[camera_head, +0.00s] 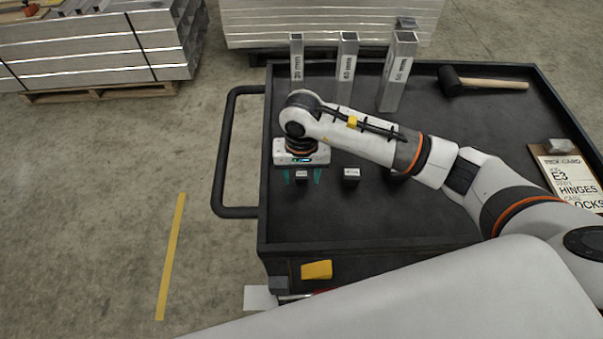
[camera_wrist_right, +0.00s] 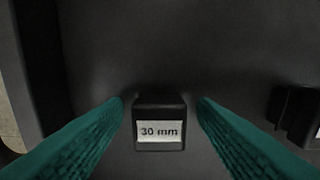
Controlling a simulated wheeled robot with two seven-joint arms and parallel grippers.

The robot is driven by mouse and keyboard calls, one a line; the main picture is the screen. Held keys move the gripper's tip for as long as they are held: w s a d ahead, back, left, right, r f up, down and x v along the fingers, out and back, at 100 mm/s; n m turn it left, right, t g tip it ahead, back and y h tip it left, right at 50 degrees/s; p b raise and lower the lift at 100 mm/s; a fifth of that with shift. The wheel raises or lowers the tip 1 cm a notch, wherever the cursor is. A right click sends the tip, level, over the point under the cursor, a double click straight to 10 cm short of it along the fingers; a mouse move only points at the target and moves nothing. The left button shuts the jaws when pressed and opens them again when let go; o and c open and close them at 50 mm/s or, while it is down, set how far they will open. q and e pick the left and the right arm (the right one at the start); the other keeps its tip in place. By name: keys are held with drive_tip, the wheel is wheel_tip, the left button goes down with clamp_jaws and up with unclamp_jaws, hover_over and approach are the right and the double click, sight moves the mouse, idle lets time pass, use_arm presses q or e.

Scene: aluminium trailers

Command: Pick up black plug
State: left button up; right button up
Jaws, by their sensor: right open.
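A small black plug (camera_wrist_right: 160,108) with a white "30 mm" label stands on the dark cart top, between the fingers of my right gripper (camera_wrist_right: 160,101) in the wrist view. The gripper is open, with a gap on each side of the plug. In the head view the right gripper (camera_head: 302,178) points down over the same plug (camera_head: 301,174) at the cart's left. A second black plug (camera_head: 351,174) stands to its right; part of it shows in the wrist view (camera_wrist_right: 297,112). My left gripper is out of view.
Three upright aluminium tubes (camera_head: 397,75) of rising size stand at the back of the cart (camera_head: 450,222). A black mallet (camera_head: 450,81) lies back right. A job card (camera_head: 571,180) with a metal piece on it lies at the right. The cart has a raised rim.

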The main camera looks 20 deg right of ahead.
drive_tip(key=c, duration=1)
drive_tip(key=shift+c, duration=0.2)
